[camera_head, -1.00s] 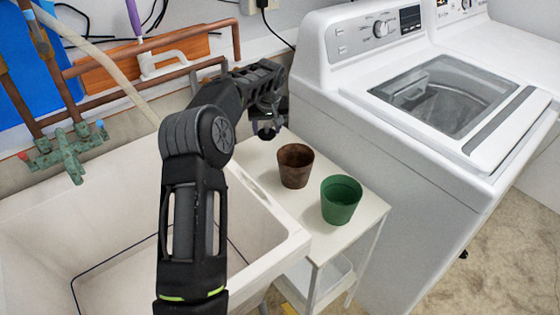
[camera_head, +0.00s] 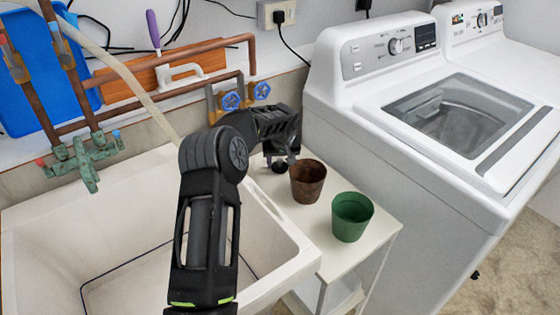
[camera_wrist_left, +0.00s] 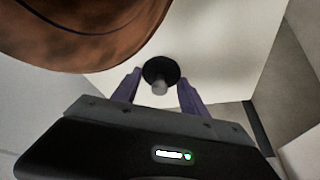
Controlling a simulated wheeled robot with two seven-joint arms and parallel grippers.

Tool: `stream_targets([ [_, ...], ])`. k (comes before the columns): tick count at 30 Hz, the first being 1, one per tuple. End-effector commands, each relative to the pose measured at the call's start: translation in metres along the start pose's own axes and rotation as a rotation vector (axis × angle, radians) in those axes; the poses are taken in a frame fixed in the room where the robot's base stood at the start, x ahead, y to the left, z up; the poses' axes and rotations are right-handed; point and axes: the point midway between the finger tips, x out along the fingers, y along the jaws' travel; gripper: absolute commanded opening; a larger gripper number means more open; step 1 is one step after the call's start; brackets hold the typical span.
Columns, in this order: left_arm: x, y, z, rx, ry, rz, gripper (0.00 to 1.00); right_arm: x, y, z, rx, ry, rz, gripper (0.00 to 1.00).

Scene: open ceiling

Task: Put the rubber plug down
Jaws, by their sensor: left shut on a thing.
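The rubber plug (camera_head: 279,167) is a small black disc with a stub, low over the back left part of the small white table (camera_head: 330,258). My left gripper (camera_head: 281,157) points down and is shut on the plug. In the left wrist view the plug (camera_wrist_left: 160,72) sits between the purple fingertips of the left gripper (camera_wrist_left: 158,88), its stub toward the camera. I cannot tell whether the plug touches the table top. My right gripper is not in view.
A brown pot (camera_head: 307,182) stands just right of the left gripper and looms close in the left wrist view (camera_wrist_left: 80,35). A green pot (camera_head: 351,217) stands nearer the front. The white sink (camera_head: 282,245) is left of the table, the washing machine (camera_head: 415,150) right.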

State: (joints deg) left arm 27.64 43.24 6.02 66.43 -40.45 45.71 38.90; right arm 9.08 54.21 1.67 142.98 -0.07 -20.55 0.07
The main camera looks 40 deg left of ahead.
Motion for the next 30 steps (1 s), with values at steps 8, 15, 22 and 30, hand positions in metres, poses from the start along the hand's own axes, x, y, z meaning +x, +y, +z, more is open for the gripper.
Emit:
stream_targets([
  [8,0.003,0.0,0.001,0.0,0.001,0.001,0.05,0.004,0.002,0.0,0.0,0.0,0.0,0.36],
  [15,0.002,0.0,0.001,0.0,0.001,0.001,0.68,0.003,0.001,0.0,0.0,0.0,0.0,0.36],
  [22,0.002,0.0,0.001,0.0,0.001,0.0,0.73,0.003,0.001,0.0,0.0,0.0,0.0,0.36],
  [30,-0.009,0.0,-0.002,0.0,0.004,0.001,0.73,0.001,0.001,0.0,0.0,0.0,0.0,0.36],
])
